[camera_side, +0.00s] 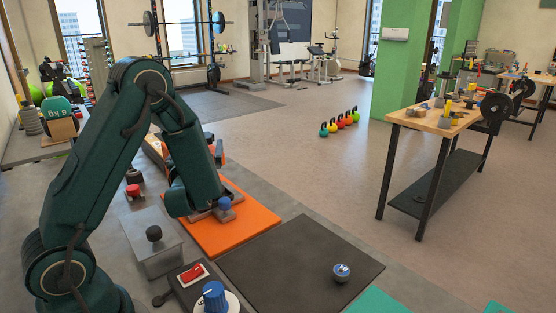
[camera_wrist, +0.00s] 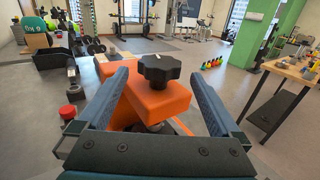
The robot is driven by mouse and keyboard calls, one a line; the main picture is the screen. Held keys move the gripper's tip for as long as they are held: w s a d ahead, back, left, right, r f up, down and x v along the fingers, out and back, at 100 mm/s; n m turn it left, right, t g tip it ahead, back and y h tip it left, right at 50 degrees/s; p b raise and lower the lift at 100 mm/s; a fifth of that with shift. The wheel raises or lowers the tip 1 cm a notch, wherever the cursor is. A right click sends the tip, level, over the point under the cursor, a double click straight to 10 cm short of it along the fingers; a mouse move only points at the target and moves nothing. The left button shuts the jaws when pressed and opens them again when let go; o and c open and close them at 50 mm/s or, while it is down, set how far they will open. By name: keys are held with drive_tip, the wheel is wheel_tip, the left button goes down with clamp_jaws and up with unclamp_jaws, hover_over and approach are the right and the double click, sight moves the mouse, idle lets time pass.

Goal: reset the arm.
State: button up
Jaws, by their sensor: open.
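My gripper (camera_wrist: 160,72) is open, with its two blue-grey fingers wide apart in the wrist view. An orange block (camera_wrist: 158,102) with a black star-shaped knob (camera_wrist: 159,68) shows in the space between the fingers. I cannot tell how far beyond the fingertips it lies. The fingers hold nothing that I can see. In the side view my dark green arm rises from the lower left, bends at a high elbow and comes down over the orange mat (camera_side: 250,226). My gripper is largely hidden behind the arm there, so its fingertips are not clear.
A grey box with a black knob (camera_side: 154,233), a red rocker switch (camera_side: 192,272) and a blue dial (camera_side: 214,297) stand close to my arm. A red button (camera_wrist: 68,112) is left of the fingers. The dark mat (camera_side: 290,250) carries only a small blue-topped knob (camera_side: 341,271).

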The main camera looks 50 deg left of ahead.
drive_tip(key=s+d+r+n+g, duration=0.1)
drive_tip(key=s+n+g, duration=0.6)
drive_tip(key=s+n, duration=0.3)
drive_tip(key=s+d+f+n+g+h, duration=0.2)
drive_tip(key=s+d+f+n+h, duration=0.25)
drive_tip(key=s+d+n, duration=0.2)
drive_tip(key=w+d+r+n+t+h, duration=0.1)
drive_tip(key=d+n+h, duration=0.3)
drive_tip(key=d, duration=0.5)
drive_tip(key=w+d+r+n+t+h, duration=0.1)
drive_tip(key=w+d+n+t+h, duration=0.1)
drive_tip(key=d+h, duration=0.4)
drive_tip(key=d+n+t, duration=0.1)
drive_tip(key=d+n, duration=0.1)
drive_tip(key=d, duration=0.1)
drive_tip(key=shift+w+d+r+t, duration=0.2)
drive_tip(key=shift+d+r+t, duration=0.05)
drive_tip(key=shift+r+t, duration=0.15)
drive_tip(key=shift+f+h, duration=0.1)
drive_tip(key=shift+h, duration=0.15)
